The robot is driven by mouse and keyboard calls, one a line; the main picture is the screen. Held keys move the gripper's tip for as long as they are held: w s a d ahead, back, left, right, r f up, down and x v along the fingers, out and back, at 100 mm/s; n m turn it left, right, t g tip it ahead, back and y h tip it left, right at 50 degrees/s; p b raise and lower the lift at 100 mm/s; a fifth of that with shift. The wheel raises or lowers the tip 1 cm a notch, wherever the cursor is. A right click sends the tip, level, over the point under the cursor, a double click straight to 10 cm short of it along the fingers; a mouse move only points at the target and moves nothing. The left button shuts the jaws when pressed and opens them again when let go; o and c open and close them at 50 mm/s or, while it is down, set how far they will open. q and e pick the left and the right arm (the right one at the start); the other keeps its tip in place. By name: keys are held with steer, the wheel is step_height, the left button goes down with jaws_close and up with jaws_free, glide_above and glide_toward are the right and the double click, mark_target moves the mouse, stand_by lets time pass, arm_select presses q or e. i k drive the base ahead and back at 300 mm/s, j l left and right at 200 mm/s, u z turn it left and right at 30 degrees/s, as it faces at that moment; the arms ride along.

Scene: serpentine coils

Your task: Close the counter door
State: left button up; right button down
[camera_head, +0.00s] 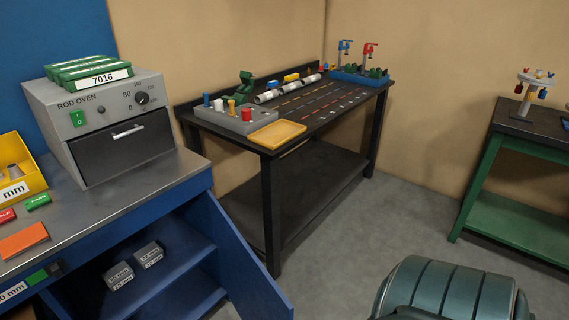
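The blue counter (194,174) stands at the left with a grey top. Its blue door (243,262) stands open at the counter's right end and reaches out to the right and toward the front. The open compartment shows blue shelves (182,240) with two small grey labelled boxes (148,254) on the upper one. The door's lower edge is cut off by the frame. Neither of my grippers is in view.
A grey rod oven (122,140) sits on the counter top. A black table (268,205) stands behind the door, with small parts on it. A green-framed table (480,180) is at the right. A teal ribbed rounded object (450,290) is at the front right. Grey floor is open between them.

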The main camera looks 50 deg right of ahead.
mark_target(254, 294)
steer(key=l, duration=0.75)
steer(key=k+l, duration=0.15)
steer(key=l, duration=1.35)
steer(key=k+l, duration=0.4)
steer(key=k+l+u, duration=0.1)
steer(key=k+l, duration=0.3)
steer(key=k, duration=0.15)
